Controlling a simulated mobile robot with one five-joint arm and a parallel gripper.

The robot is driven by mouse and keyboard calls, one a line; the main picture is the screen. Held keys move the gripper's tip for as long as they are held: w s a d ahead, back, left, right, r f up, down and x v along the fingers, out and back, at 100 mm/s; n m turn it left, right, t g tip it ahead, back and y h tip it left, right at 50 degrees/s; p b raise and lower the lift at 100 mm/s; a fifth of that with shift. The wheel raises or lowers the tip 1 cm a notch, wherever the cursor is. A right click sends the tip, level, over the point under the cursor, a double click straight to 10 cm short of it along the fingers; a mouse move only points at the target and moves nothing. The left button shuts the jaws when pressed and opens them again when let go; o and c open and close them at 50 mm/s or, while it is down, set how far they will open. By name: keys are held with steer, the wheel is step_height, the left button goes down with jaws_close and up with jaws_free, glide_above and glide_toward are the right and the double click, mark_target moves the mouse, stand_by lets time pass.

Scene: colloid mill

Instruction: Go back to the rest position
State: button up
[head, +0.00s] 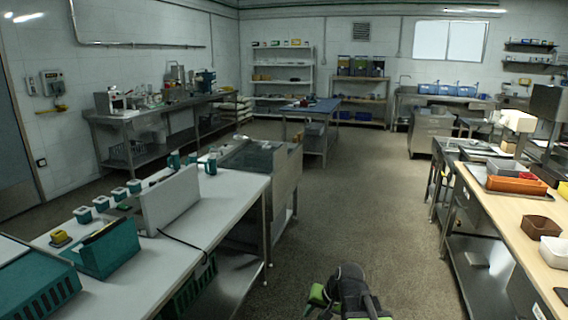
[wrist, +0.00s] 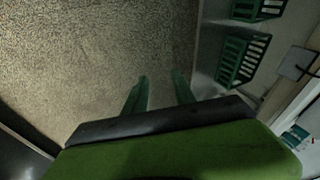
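My gripper (wrist: 160,77) shows in the wrist view with its two green fingers apart and only speckled floor between them. It holds nothing. In the head view, dark and green parts of my arm show at the bottom centre, over the aisle floor; the fingertips cannot be made out clearly there. The task names no object.
A white-topped bench (head: 215,188) with a laptop-like panel (head: 171,200) and teal containers stands left. A wooden-topped table (head: 500,205) with an orange tray (head: 517,185) stands right. The aisle floor (head: 350,190) between is clear. Green crates (wrist: 240,60) sit under a bench.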

steer(key=s+d+f+n+g+h, duration=0.2)
steer(key=s+d+g+h, duration=0.2)
steer(key=s+d, duration=0.45)
step_height(320, 180, up, 15)
steer(key=s+a+p, duration=0.1)
steer(key=p, duration=1.4)
steer(key=shift+s+a+r+p, duration=0.15)
steer(key=shift+a+r+p, duration=0.05)
steer(key=shift+p, duration=0.1)
